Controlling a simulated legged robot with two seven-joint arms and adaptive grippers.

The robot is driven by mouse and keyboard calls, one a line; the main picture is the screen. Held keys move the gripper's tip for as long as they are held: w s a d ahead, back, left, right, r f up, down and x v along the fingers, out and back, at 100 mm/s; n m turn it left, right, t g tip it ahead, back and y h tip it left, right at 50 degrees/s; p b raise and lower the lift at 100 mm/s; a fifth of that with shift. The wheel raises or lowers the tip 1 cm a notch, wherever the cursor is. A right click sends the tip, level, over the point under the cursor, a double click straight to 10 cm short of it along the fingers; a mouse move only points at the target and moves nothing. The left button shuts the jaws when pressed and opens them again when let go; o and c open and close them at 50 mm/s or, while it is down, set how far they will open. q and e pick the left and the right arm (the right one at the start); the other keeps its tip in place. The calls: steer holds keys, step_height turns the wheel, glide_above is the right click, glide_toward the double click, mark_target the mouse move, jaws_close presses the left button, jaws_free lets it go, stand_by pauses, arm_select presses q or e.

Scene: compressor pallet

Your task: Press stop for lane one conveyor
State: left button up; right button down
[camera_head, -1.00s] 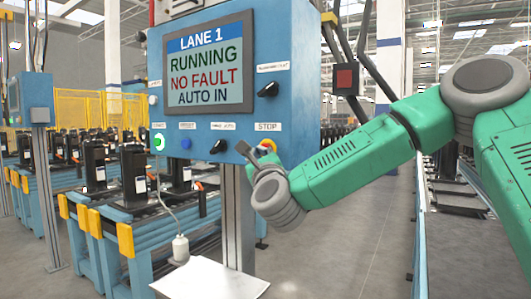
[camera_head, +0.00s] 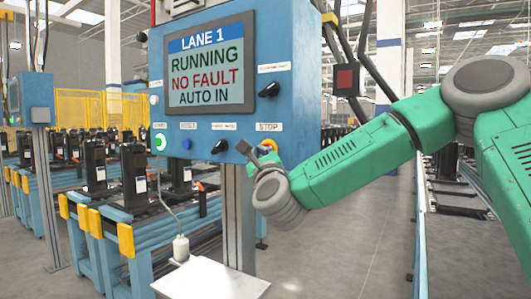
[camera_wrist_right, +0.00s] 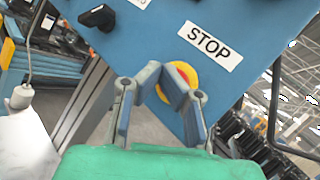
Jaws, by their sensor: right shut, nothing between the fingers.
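The blue control panel (camera_head: 245,55) has a screen (camera_head: 210,68) reading LANE 1, RUNNING, NO FAULT, AUTO IN. The STOP label (camera_head: 268,127) is at its lower right. In the right wrist view the stop button (camera_wrist_right: 187,74), red on a yellow ring, sits beside the STOP label (camera_wrist_right: 210,45). My right gripper (camera_wrist_right: 162,78) is shut and empty, its fingertips in front of the button and partly covering it. I cannot tell whether they touch. In the head view my right gripper (camera_head: 256,153) is just below the STOP label and largely hides the button. My left gripper is not in view.
A lit green button (camera_head: 160,142), a blue reset button (camera_head: 186,143) and a black selector switch (camera_head: 219,146) line the panel's lower edge. Another black knob (camera_head: 269,89) is above the STOP label. A white tray (camera_head: 210,277) lies below. Conveyors with black units (camera_head: 133,170) stand left.

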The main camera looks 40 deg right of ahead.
steer(key=shift+a, duration=0.15)
stand_by(0.3)
steer(key=shift+d+r+b, duration=0.1)
steer(key=shift+d+b, duration=0.2)
steer(key=shift+d, duration=0.25)
steer(key=shift+w+d, duration=0.25)
steer(key=shift+d, duration=0.1)
stand_by(0.6)
steer(key=shift+a+b, duration=0.1)
steer(key=shift+b, duration=0.2)
steer(key=shift+s+a+b, duration=0.35)
steer(key=shift+a+b, duration=0.1)
steer(key=shift+a, duration=0.3)
